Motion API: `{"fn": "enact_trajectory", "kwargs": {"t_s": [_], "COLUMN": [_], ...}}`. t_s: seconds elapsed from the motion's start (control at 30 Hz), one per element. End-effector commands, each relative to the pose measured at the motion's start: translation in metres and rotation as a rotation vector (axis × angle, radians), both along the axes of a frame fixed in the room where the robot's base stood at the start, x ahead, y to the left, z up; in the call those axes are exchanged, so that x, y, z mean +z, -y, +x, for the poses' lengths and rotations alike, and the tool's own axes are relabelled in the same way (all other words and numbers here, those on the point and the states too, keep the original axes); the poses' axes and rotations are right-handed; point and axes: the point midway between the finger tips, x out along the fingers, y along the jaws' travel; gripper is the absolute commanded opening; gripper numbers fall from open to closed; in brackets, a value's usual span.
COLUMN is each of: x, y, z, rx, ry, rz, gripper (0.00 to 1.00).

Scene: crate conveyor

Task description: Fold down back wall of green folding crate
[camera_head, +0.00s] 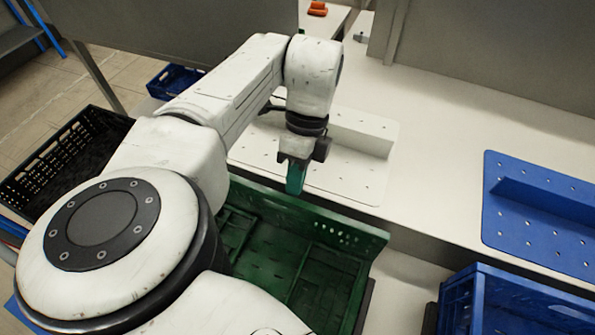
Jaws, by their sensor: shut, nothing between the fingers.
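The green folding crate (366,237) stands in the lower middle of the head view, in front of the white work surface. Its back wall (325,226) stands up, leaning a little. The right side appears folded down inside on the crate floor. My gripper (295,183) points down at the top edge of the back wall, with its teal fingers shut and empty. I cannot tell whether the fingertips touch the wall. My arm hides the left part of the crate.
A white perforated plate with a raised block (360,135) lies behind my gripper. A blue perforated plate (540,210) is at right. A blue crate (478,300) stands at lower right, a black crate (62,160) at left and a small blue crate (160,82) behind my arm.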

Motion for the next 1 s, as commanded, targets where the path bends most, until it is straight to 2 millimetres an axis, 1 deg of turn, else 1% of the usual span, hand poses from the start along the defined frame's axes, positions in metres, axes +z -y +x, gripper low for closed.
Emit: {"fn": "enact_trajectory", "kwargs": {"t_s": [0.27, 0.87, 1.0], "x": [0.0005, 0.0027, 0.0032], "y": [-0.0004, -0.0021, -0.0031], "z": [-0.0004, -0.0059, -0.0086], "rx": [0.0, 0.001, 0.003], "ry": [0.016, 0.178, 0.242], "rz": [-0.006, -0.068, -0.094], "gripper": [0.0, 0.0, 0.0]}}
